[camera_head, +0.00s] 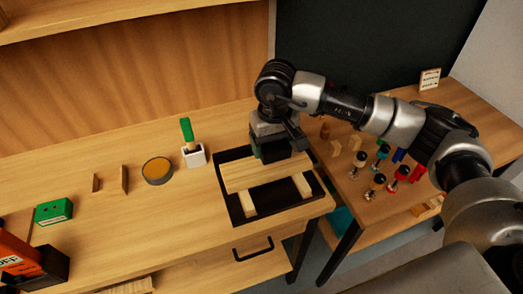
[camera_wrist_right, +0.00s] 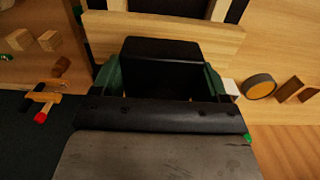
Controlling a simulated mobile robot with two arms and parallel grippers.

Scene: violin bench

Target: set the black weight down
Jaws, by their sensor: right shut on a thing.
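My right gripper (camera_head: 272,151) reaches down from above at the back of the black tray (camera_head: 238,214). It is shut on the black weight (camera_head: 280,150), which shows as a dark block under the wrist. In the right wrist view the black weight (camera_wrist_right: 160,62) sits between the two dark green fingers of the right gripper (camera_wrist_right: 160,80). A pale wooden board (camera_head: 250,176) lies across the tray, right by the weight; it also shows in the wrist view (camera_wrist_right: 205,40). I cannot tell whether the weight touches the board.
Two pale wooden blocks (camera_head: 302,185) (camera_head: 248,204) lie in the tray's front part. A white holder (camera_head: 194,156) with a green-handled brush, a round orange tin (camera_head: 157,171) and a green box (camera_head: 53,211) stand left. Several colored-handled clamps (camera_head: 379,180) stand on the right-hand table.

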